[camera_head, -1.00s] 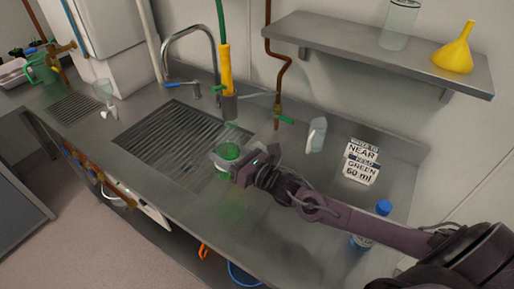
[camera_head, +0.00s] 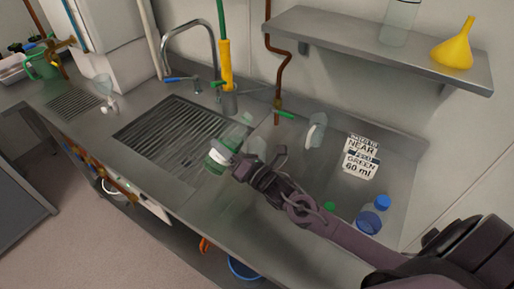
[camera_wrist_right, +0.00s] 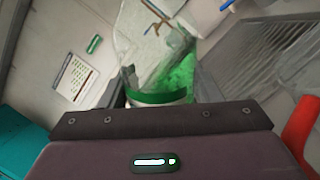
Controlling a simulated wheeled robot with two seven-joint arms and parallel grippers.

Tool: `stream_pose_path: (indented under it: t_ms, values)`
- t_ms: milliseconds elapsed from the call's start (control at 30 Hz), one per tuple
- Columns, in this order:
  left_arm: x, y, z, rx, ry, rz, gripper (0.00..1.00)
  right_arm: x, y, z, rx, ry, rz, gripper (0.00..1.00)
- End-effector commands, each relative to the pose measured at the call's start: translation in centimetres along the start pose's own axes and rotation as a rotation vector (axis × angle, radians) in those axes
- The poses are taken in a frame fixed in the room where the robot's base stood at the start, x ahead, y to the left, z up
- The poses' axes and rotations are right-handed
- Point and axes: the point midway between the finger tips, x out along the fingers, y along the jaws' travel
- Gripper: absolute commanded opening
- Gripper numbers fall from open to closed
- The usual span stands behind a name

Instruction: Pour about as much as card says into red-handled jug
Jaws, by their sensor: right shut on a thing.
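My right gripper (camera_head: 246,168) is shut on a clear vessel (camera_head: 219,155) with green in it, held tilted over the right edge of the sink grating. In the right wrist view the vessel shows a dark green band (camera_wrist_right: 160,98) and bright green contents (camera_wrist_right: 180,76). A card (camera_head: 361,157) leans at the back wall; its readable words include "NEAR", "GREEN" and "60 ml". I cannot make out a red-handled jug in the head view. A red shape (camera_wrist_right: 303,125) shows at the right edge of the wrist view; I cannot tell what it is. My left gripper is not in view.
A clear vessel (camera_head: 316,130) stands by the wall. A blue-capped bottle (camera_head: 372,217) is beside my right arm. The tap (camera_head: 190,40) and yellow-sleeved hose (camera_head: 226,66) rise behind the sink grating (camera_head: 170,132). A shelf (camera_head: 375,50) with a yellow funnel (camera_head: 455,47) overhangs the right.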

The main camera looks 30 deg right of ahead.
Motion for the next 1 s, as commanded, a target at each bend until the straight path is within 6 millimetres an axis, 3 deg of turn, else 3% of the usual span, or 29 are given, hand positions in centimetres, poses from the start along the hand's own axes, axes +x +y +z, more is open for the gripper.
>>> stream_pose_path:
  t_ms: [467, 767, 800, 1000]
  values:
    - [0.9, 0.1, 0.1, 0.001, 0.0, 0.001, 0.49, 0.1, 0.3, -1.7, 0.26, -0.071, 0.004, 0.26]
    - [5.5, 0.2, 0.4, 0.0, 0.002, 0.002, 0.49, -0.9, -3.2, -5.7, 0.421, -0.114, 0.004, 0.26]
    - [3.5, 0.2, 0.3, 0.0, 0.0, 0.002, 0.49, -0.5, -1.8, -4.0, 0.457, -0.125, 0.007, 0.26]
    - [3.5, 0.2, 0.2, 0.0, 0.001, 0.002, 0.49, -0.6, -1.9, -3.9, 0.487, -0.131, 0.005, 0.26]
